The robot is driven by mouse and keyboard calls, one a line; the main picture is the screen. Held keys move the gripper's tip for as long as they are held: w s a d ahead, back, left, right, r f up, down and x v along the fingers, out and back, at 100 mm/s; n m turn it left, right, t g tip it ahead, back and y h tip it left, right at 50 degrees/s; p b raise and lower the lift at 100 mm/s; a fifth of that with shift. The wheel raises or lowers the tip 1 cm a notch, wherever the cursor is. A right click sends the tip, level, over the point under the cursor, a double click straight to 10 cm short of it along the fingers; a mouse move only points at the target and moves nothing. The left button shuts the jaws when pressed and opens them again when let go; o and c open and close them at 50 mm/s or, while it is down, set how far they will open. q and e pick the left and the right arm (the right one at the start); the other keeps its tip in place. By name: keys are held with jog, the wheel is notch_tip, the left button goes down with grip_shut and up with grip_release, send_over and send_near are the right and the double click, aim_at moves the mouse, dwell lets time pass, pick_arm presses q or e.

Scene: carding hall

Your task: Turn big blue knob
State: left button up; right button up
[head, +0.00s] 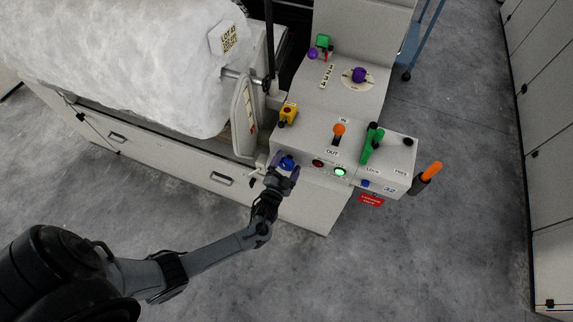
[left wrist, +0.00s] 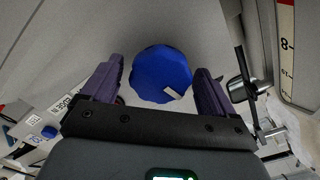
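The big blue knob (head: 287,163) is on the grey control console (head: 310,195), at the left end of its front face. In the left wrist view the knob (left wrist: 161,74) is a faceted blue disc with a white mark at its lower right. My left gripper (head: 284,174) is at the knob, its purple fingers on either side of it. In the left wrist view the left gripper (left wrist: 158,85) is open, with a visible gap between each finger and the knob. My right gripper is in neither view.
Right of the knob are a red button (head: 318,163), a green lit button (head: 340,172) and a small blue button (head: 365,183). An orange lever (head: 338,130), a green handle (head: 371,144) and a yellow switch box (head: 288,113) stand on top. White fibre (head: 120,60) lies left.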

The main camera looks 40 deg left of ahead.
pick_arm(q)
jog(key=shift+a+f, duration=0.1)
jog(key=shift+s, duration=0.15)
jog(key=shift+s, duration=0.25)
jog(key=p+v, duration=0.1)
jog(key=v, duration=0.9)
dwell(0.4)
